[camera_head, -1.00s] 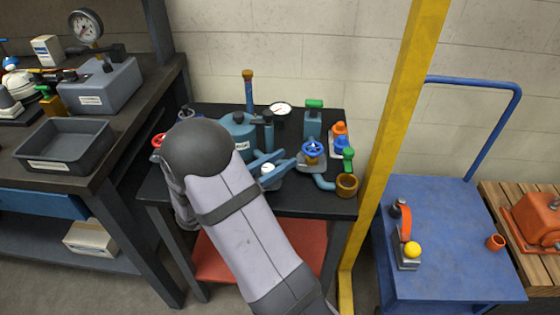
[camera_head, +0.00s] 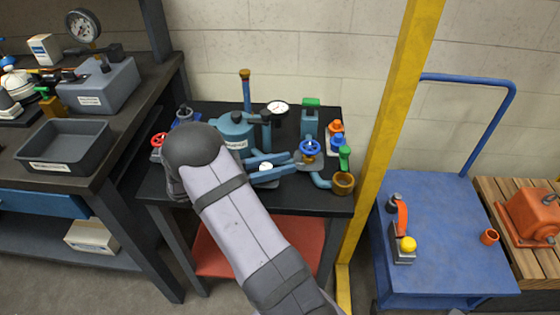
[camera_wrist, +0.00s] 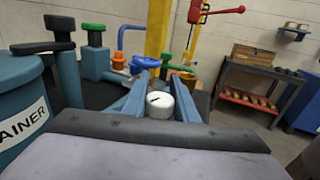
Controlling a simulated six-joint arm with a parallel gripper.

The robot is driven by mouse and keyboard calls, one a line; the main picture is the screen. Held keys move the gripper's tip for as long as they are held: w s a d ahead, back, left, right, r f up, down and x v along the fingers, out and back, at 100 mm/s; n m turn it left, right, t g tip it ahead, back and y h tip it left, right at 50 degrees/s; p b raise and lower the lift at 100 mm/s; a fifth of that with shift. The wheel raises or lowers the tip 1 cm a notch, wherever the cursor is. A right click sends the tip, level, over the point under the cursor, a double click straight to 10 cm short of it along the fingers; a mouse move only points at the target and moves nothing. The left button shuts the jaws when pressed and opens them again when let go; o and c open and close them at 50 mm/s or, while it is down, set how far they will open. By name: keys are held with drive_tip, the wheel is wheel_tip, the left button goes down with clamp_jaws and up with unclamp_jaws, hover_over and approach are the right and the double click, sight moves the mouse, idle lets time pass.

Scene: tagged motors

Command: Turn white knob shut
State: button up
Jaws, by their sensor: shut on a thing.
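The white knob (camera_wrist: 160,104) sits between the two blue fingers of my gripper (camera_wrist: 160,84) in the wrist view. It has a round top with a dark mark across it. In the head view the knob (camera_head: 266,167) is a small white spot between the fingers (camera_head: 283,163). My gripper is shut on it from the left side, fingers pointing right. The fingers and arm partly hide the knob's base.
A blue handwheel (camera_head: 310,147) stands just right of the fingertips. A teal strainer body (camera_head: 235,131), a gauge (camera_head: 278,108), a green-topped valve (camera_head: 310,119) and a brass-ended pipe (camera_head: 343,183) crowd the black table. A yellow post (camera_head: 388,130) rises at right.

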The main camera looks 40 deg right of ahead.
drive_tip(key=o, duration=1.1)
drive_tip(key=shift+c, duration=0.2)
drive_tip(key=shift+r, duration=0.15)
wheel_tip(320, 180, up, 10)
